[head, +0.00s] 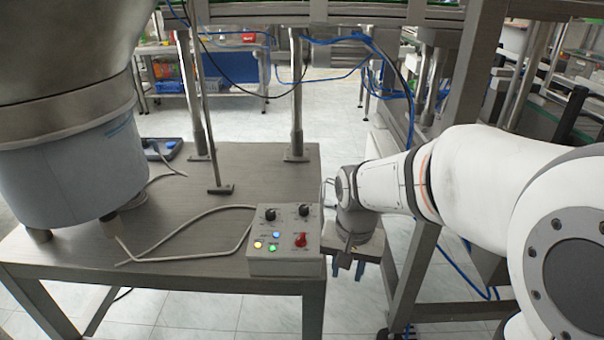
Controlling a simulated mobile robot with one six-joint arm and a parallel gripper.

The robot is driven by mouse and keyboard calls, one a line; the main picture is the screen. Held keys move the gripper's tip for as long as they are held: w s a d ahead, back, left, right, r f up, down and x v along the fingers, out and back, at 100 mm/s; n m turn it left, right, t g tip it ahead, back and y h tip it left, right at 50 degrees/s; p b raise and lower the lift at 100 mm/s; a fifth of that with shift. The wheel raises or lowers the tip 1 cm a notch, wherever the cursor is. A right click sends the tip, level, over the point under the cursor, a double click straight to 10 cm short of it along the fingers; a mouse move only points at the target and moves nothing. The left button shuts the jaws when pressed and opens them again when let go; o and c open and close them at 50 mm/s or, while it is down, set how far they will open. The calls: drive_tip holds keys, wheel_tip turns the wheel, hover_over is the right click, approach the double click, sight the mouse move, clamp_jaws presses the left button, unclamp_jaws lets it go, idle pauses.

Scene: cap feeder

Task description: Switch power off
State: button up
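A grey control box (285,262) sits on the front right corner of the metal table. Its sloped face has two black knobs at the top, a red switch (301,240) at the right, and small yellow, blue and green lights that look lit. Small labels are too small to read. My gripper (347,272) hangs just right of the box, beyond the table's right edge, pointing down. Its two blue-grey fingertips are apart with nothing visible between them. It does not touch the red switch.
A large metal feeder bowl (75,165) stands on the metal table (225,180) at the left. A grey cable (185,240) runs across the tabletop to the box. Upright posts (297,95) stand behind. Blue hoses hang at the back right.

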sight(301, 236)
drive_tip(key=w+a+r+m+p, duration=0.1)
drive_tip(key=w+a+r+p, duration=0.3)
drive_tip(key=p, duration=0.2)
drive_tip(key=w+a+r+m+p, duration=0.2)
drive_tip(key=w+a+r+p, duration=0.3)
drive_tip(key=p, duration=0.1)
drive_tip(key=shift+r+g, duration=0.3)
drive_tip(key=shift+a+f, duration=0.1)
drive_tip(key=shift+w+f, duration=0.1)
drive_tip(key=shift+f, duration=0.25)
wheel_tip(301, 236, down, 7)
drive_tip(key=shift+f, duration=0.1)
clamp_jaws()
